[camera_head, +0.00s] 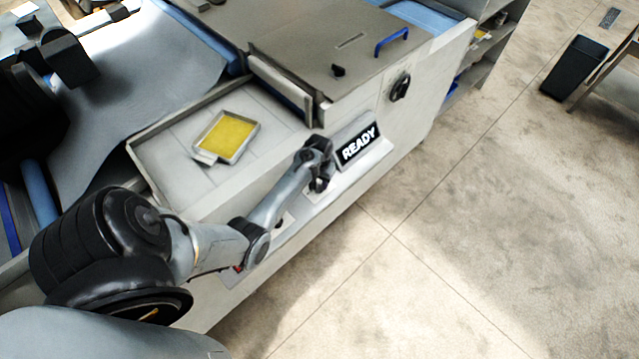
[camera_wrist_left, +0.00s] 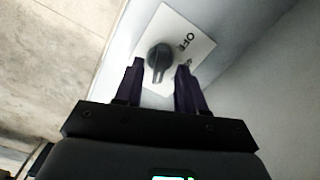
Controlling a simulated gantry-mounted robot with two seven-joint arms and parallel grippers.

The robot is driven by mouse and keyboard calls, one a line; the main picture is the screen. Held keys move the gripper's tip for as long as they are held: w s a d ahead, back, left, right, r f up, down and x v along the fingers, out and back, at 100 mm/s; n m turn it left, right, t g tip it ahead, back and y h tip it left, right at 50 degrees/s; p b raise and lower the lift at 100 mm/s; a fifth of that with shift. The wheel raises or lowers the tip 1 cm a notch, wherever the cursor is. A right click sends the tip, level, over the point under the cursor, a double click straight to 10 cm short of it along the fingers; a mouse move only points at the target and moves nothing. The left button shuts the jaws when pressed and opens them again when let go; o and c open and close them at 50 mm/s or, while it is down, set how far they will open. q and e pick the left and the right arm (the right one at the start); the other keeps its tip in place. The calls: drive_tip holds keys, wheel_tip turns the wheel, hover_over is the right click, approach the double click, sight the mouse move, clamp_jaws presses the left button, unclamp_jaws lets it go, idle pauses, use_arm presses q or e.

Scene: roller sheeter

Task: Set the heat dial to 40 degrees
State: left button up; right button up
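In the left wrist view a dark round knob (camera_wrist_left: 159,58) with a raised grip bar sits on a white plate (camera_wrist_left: 190,22) marked "OFF". Other marks near the right fingertip are too small or covered to read, so I cannot tell a temperature setting. My left gripper (camera_wrist_left: 161,72) is open, its two dark fingers on either side of the knob's lower part; I cannot tell whether they touch it. In the head view my left gripper (camera_head: 321,182) is low at the machine's front edge, left of the READY display, and hides the knob there. My right gripper is not in view.
The display (camera_head: 359,143) reads "READY". A larger black knob (camera_head: 400,87) is on the machine's front panel at the upper right. A tray (camera_head: 205,157) holding a yellow sheet lies on the machine bed (camera_head: 170,150). The floor in front is clear.

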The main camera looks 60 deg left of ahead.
use_arm(q)
drive_tip(key=shift+f, duration=0.8)
clamp_jaws()
